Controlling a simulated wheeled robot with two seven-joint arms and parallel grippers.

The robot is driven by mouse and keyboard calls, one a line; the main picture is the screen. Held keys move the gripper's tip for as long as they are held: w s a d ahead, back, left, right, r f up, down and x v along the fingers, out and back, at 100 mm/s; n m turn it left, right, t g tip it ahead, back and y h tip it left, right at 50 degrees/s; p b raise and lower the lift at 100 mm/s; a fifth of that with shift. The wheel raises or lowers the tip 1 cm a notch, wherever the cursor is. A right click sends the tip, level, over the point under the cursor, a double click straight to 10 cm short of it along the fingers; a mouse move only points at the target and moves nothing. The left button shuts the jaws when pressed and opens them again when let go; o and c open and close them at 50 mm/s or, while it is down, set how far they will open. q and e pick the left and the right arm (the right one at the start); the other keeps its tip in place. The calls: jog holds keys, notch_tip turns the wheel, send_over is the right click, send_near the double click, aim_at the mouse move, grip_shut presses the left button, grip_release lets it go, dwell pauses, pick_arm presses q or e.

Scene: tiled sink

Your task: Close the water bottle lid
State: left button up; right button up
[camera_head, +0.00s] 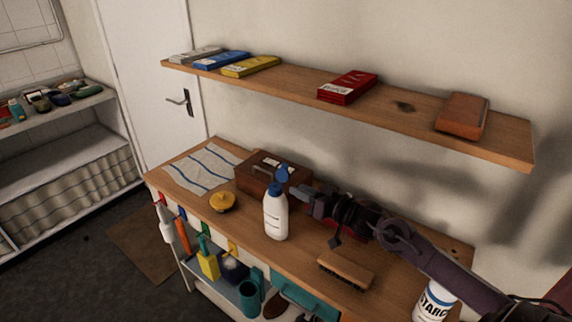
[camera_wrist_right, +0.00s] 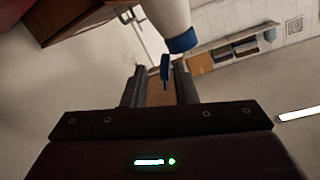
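The white water bottle (camera_head: 275,216) stands upright on the wooden bench, with a blue collar at its neck. Its blue lid (camera_head: 283,174) is tipped up, open, above the neck. In the right wrist view the bottle (camera_wrist_right: 166,14) shows upside down, with its blue neck ring (camera_wrist_right: 182,42) and the lid (camera_wrist_right: 165,70) apart from the opening. My right gripper (camera_head: 304,201) is just right of the bottle's top. Its fingers (camera_wrist_right: 160,84) are spread, and the lid appears between or just beyond their tips; contact cannot be told. My left gripper is not in view.
A brown box (camera_head: 262,176) stands close behind the bottle. A yellow round object (camera_head: 222,201) lies to its left, and a brush (camera_head: 346,269) to its right front. A shelf (camera_head: 400,108) with boxes runs above. A striped cloth (camera_head: 205,168) covers the bench's left end.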

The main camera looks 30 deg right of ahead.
aim_at(285, 164)
jog(key=shift+w+a+r+y+p, duration=0.15)
jog(key=shift+w+r+y+p, duration=0.2)
jog(key=shift+w+r, duration=0.7)
jog(key=shift+w+a+r+y+p, duration=0.1)
jog(key=shift+w+r+y+p, duration=0.3)
jog(key=shift+w, duration=1.2)
jog(key=shift+w+a+r+y+p, duration=0.2)
jog(key=shift+w+r+y, duration=0.4)
jog(key=shift+w, duration=0.7)
jog(key=shift+d+r, duration=0.1)
jog(key=shift+r, duration=0.05)
grip_shut()
jog(key=shift+n, duration=0.3)
